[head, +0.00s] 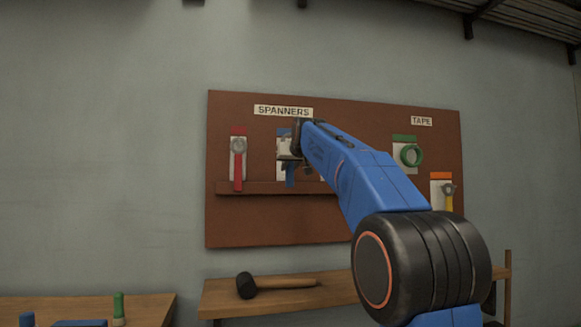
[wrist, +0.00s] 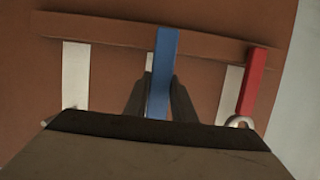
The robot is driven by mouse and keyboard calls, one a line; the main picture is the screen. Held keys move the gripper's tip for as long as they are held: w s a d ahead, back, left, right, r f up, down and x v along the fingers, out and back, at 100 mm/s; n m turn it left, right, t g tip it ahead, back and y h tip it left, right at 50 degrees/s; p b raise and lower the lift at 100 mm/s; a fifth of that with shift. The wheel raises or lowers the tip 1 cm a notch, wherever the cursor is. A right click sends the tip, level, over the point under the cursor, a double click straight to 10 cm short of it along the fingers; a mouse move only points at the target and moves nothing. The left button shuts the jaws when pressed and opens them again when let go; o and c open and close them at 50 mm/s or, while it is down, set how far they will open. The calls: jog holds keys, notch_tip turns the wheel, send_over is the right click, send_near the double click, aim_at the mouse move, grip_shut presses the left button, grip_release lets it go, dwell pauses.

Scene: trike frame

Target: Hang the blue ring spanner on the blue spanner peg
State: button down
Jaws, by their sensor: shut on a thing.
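The blue ring spanner shows its blue handle (head: 290,174) in the head view, hanging down below my gripper (head: 291,155) in front of the pegboard. In the wrist view the blue handle (wrist: 163,70) runs between the two dark fingers of my gripper (wrist: 159,100), which is shut on it. The blue-topped white panel (head: 283,132) of the blue spanner place is behind my gripper, under the SPANNERS label. The blue peg and the spanner's ring are hidden by my gripper and wrist, so I cannot tell whether the ring is around the peg.
A red spanner (head: 239,165) hangs on the left; it also shows in the wrist view (wrist: 248,85). A ledge (head: 235,188) crosses the brown board (head: 260,225) below. Green tape (head: 411,155) and a yellow-handled item (head: 448,197) are right. A mallet (head: 247,286) lies on the bench.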

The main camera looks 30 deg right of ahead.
jog(key=shift+r+x, duration=0.15)
jog(key=shift+x, duration=1.15)
jog(key=shift+r+x, duration=0.15)
jog(key=shift+x, duration=1.1)
jog(key=shift+w, duration=0.15)
jog(key=c, duration=1.4)
grip_release()
jog(key=shift+f, duration=0.1)
jog(key=v, duration=1.7)
